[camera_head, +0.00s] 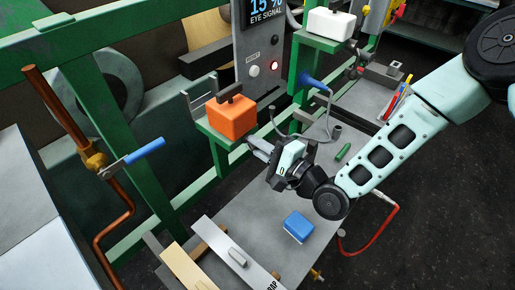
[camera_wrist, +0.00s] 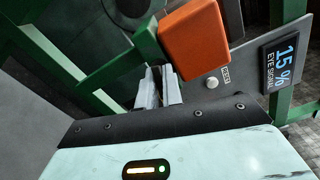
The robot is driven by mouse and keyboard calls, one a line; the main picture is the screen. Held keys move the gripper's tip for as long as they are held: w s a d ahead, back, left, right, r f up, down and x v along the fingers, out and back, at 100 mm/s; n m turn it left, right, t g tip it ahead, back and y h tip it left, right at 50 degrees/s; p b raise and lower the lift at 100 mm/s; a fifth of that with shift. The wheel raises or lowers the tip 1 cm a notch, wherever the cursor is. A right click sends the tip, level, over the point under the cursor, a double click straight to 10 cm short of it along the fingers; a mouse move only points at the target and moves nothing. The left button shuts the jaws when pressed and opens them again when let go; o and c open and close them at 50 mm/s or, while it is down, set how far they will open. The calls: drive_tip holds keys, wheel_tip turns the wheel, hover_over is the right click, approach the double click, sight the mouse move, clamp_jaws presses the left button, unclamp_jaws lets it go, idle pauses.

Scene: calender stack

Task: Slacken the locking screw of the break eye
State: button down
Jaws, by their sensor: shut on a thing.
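The break eye appears to be the orange box (camera_head: 232,118) with a dark piece on top, on a green bracket (camera_head: 213,143) beside the frame. The orange box also shows in the wrist view (camera_wrist: 194,40). My gripper (camera_head: 256,147) is just below and right of the box. In the wrist view my gripper's fingers (camera_wrist: 158,88) are close together beneath the box, by the green bracket, with a thin dark part between them. I take this part for the locking screw; the fingers hide most of it.
A display (camera_head: 264,10) reads 15 % EYE SIGNAL, above a lit red button (camera_head: 274,66). A white box (camera_head: 331,24) sits on another green bracket. A copper pipe with a blue-handled valve (camera_head: 145,150) stands left.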

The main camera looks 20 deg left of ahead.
drive_tip(key=n+b, duration=0.2)
drive_tip(key=n, duration=0.1)
drive_tip(key=n+b, duration=0.1)
drive_tip(key=b, duration=0.1)
drive_tip(key=shift+f, duration=0.25)
drive_tip(key=n+b, duration=0.4)
drive_tip(key=n, duration=0.1)
drive_tip(key=n+b, duration=0.5)
drive_tip(key=b, duration=0.1)
drive_tip(key=shift+n, duration=0.4)
drive_tip(key=shift+r+n+b, duration=0.1)
drive_tip(key=shift+n+b, duration=0.8)
drive_tip(key=shift+b, duration=0.1)
drive_tip(key=c, duration=1.6)
unclamp_jaws()
drive_tip(key=shift+r, duration=0.1)
drive_tip(key=shift+o, duration=0.2)
